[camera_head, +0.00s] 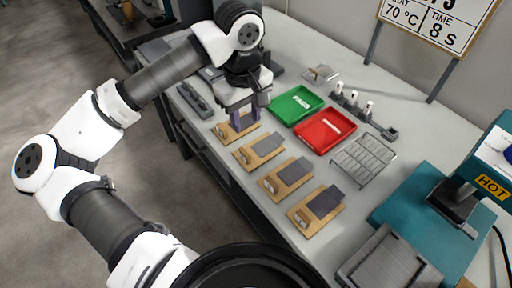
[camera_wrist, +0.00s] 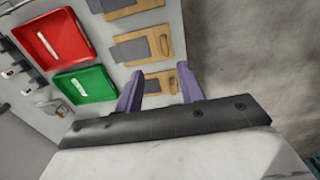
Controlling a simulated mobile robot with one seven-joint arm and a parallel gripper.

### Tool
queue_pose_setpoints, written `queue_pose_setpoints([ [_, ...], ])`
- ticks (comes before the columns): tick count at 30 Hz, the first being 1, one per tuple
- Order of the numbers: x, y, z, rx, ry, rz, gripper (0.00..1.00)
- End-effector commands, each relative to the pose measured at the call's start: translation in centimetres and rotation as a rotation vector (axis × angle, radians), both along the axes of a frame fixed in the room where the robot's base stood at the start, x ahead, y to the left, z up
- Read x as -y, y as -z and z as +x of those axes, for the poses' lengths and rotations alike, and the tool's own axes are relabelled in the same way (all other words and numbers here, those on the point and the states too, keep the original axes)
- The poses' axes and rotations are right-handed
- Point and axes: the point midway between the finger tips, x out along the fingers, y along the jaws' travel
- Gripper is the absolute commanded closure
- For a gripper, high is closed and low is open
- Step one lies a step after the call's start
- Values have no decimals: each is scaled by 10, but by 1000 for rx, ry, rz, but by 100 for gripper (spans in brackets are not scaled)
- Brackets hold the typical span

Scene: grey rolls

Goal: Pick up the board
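Several tan wooden boards, each with a dark grey plate and a small light piece near one end, lie in a row on the bench. The farthest board (camera_head: 225,132) is under my gripper (camera_head: 244,115) in the head view. The others are a second board (camera_head: 268,157), a third board (camera_head: 272,187) and the nearest board (camera_head: 303,220). In the wrist view my gripper (camera_wrist: 160,72) has its purple fingers apart, with the farthest board (camera_wrist: 165,76) seen between them. It looks open and empty; I cannot tell whether the fingertips touch the board.
A green tray (camera_head: 295,104) and a red tray (camera_head: 326,130) lie right of the boards. A wire rack (camera_head: 363,158), a holder with white-topped items (camera_head: 366,119) and a teal press marked HOT (camera_head: 405,215) stand further right. A grey rack (camera_head: 195,99) lies left of my gripper.

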Motion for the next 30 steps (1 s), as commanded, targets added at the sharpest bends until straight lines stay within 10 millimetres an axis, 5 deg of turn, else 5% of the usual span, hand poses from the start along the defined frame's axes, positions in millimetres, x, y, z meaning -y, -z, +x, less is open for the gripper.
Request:
queue_pose_setpoints([
  [12,-6,71,0,-10,3,26,62],
  [30,-9,130,4,-8,2,23,62],
])
